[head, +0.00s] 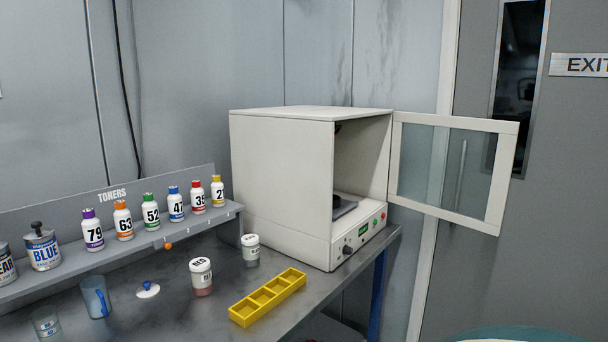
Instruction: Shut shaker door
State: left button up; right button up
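The shaker (281,185) is a white box at the back right of the metal table, with its front opening facing right. Its door (493,206), a white frame with a clear pane, stands wide open and swings out to the right from the far edge of the opening. Inside, a dark round part on a plate (343,206) shows near the floor of the chamber. A control panel (361,232) with a green display, black knobs and a red button runs below the opening. Neither of my grippers is in view.
A yellow tray (240,316), a RED jar (201,277) and another white-lidded jar (250,251) stand in front of the shaker. A shelf (187,229) of numbered toner bottles runs along the left. The air around the open door looks clear.

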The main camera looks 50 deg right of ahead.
aim_at(508, 131)
jog(key=z, duration=1.6)
